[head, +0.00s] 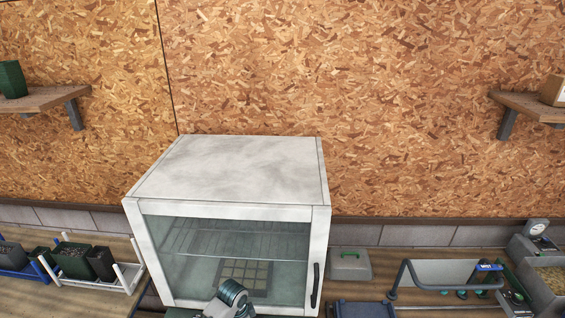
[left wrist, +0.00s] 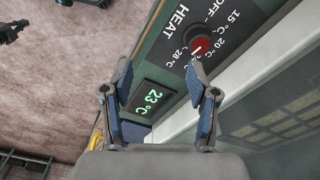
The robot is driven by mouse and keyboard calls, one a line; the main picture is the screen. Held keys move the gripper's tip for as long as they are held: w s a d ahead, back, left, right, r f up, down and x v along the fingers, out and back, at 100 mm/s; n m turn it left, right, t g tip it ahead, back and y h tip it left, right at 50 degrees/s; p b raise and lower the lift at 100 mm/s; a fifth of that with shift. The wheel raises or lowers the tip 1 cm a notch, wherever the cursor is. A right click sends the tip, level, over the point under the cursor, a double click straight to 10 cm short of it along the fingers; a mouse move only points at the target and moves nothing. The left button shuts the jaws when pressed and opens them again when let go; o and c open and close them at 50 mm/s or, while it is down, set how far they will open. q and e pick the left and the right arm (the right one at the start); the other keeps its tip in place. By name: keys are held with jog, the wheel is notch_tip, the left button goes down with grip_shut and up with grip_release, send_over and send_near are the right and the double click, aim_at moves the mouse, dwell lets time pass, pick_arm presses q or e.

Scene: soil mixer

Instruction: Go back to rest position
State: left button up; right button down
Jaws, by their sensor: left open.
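My left gripper (left wrist: 161,72) is open in the left wrist view, its two blue-padded fingers apart with nothing held between them. Just beyond its fingertips is a dark green control panel with a red knob (left wrist: 203,46) on a temperature dial. A green display (left wrist: 151,97) reading 23 °C shows between the fingers. In the head view, part of my arm (head: 233,297) rises at the bottom edge in front of the cabinet. The gripper itself is hidden there. My right gripper is not clearly seen in either view.
A white glass-fronted cabinet (head: 232,172) stands closed at centre, with a dark grid tray (head: 245,273) inside. Planter racks (head: 88,262) stand left. A green-grey box (head: 349,265) and a blue-grey handled frame (head: 440,272) stand right. Shelves (head: 42,98) hang on the wall.

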pick_arm(q)
jog(key=s+d+f+n+h, duration=0.1)
jog(key=s+d+f+n, duration=0.1)
jog(key=s+f, duration=0.55)
jog(key=s+a+r+n+t, duration=0.1)
jog(key=s+a+n, duration=0.2)
jog(key=s, duration=0.4)
jog(key=s+a+n+t+y, duration=0.1)
jog(key=s+a+n, duration=0.2)
jog(key=s, duration=0.4)
jog(key=s+a+r+n+t, duration=0.1)
jog(key=s+a+n, duration=0.2)
jog(key=s, duration=0.4)
notch_tip(320, 180, down, 30)
jog(key=s+g+b, duration=0.1)
jog(key=s+b, duration=0.1)
jog(key=b, duration=0.3)
jog(key=s+a+f+b, duration=0.2)
jog(key=s+f, duration=0.7)
jog(key=f, duration=0.1)
jog(key=s+a+f+g+b, duration=0.1)
jog(key=s+a+f+b, duration=0.1)
jog(key=s+f, duration=0.7)
notch_tip(320, 180, down, 2)
jog(key=shift+s+f+m+y, duration=0.15)
jog(key=shift+f+m+y, duration=0.15)
jog(key=shift+y, duration=0.1)
